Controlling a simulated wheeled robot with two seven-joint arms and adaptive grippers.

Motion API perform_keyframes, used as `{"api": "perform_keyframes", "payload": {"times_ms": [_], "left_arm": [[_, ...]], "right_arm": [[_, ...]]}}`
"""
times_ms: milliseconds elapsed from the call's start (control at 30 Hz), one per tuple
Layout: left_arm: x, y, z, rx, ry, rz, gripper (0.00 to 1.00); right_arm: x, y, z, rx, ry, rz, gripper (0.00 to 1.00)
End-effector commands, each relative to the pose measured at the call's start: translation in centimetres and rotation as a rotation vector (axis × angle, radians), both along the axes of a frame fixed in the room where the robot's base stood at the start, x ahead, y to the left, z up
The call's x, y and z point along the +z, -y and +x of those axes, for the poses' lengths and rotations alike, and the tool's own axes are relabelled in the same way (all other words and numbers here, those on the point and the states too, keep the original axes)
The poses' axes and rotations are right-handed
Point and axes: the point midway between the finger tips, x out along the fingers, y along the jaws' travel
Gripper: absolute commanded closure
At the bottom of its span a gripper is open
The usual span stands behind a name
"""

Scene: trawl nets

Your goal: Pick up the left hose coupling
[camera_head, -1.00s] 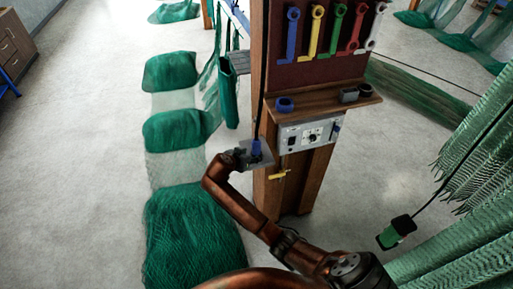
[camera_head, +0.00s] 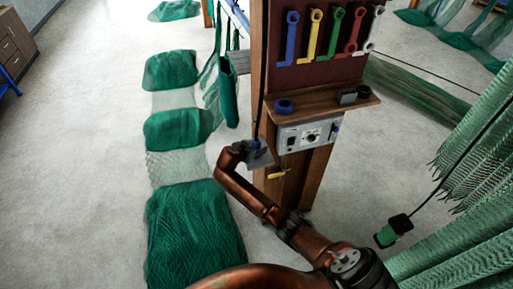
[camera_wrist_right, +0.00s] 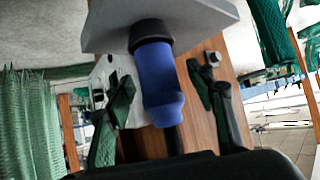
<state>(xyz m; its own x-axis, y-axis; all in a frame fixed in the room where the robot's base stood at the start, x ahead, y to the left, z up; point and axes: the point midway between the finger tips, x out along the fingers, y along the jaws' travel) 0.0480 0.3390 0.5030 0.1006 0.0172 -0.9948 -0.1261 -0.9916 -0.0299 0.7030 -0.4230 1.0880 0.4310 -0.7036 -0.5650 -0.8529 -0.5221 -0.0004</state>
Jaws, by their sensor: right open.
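The left hose coupling is blue and stands on a small grey plate (camera_head: 262,158) at the left side of the wooden post, with a black hose rising from it. In the right wrist view the blue coupling (camera_wrist_right: 160,82) sits in a black collar at the grey plate (camera_wrist_right: 205,18). My right gripper (camera_head: 250,148) is at the coupling in the head view and partly covers it. In the wrist view its open fingers (camera_wrist_right: 160,95) stand on either side of the coupling, with visible gaps. My left gripper is not in view.
A grey control box (camera_head: 308,136) is on the post below a wooden shelf (camera_head: 330,104). A yellow-handled valve (camera_head: 277,175) is beneath. More net (camera_head: 195,235) lies on the left floor.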

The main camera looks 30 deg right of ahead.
Motion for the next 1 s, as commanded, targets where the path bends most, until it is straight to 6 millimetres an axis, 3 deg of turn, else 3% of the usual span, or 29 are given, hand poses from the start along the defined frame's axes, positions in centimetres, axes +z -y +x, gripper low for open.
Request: {"api": "perform_keyframes", "payload": {"times_ms": [767, 1000], "left_arm": [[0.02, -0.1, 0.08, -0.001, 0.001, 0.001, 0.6], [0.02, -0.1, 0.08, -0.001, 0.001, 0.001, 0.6]], "right_arm": [[0.02, -0.07, -0.01, 0.001, -0.001, 0.0, 1.0], [0.12, -0.07, 0.02, 0.001, 0.002, -0.001, 1.0]]}}
